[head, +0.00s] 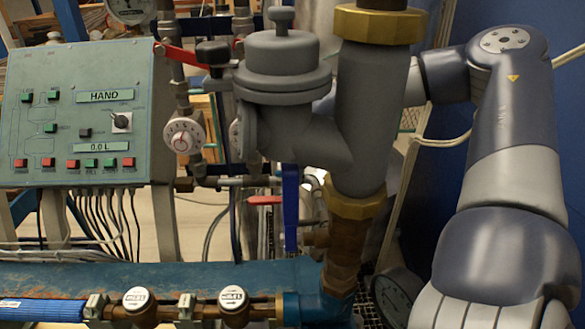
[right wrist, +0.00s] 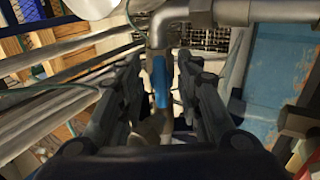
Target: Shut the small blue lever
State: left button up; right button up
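The small blue lever (head: 291,205) hangs upright below the big grey valve body in the head view, left of the brass-collared pipe. In the right wrist view a blue lever (right wrist: 161,82) lies between the two dark fingers of my right gripper (right wrist: 160,85). Gaps show on both sides of it, so the fingers look open and not closed on it. In the head view my right arm comes in from the right and passes behind the thick pipe, which hides the right gripper. My left gripper is not in view.
The thick grey pipe and valve (head: 365,130) stand in front of my right forearm. A red-handled lever (head: 265,200) is close left of the blue one. A control panel (head: 75,115) is at left; a large blue pipe (head: 180,275) runs along the bottom.

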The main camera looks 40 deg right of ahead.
jog(key=shift+c, duration=0.4)
grip_shut()
jog(key=m+b, duration=0.3)
jog(key=m, duration=0.3)
jog(key=a+m+b, duration=0.1)
jog(key=m+b, duration=0.2)
jog(key=m, duration=0.3)
jog(key=m+b, duration=0.4)
jog(key=m, duration=0.1)
jog(key=shift+a+f+m, duration=0.3)
jog(key=shift+f+m, duration=0.05)
jog(key=shift+m, duration=0.05)
dwell(0.4)
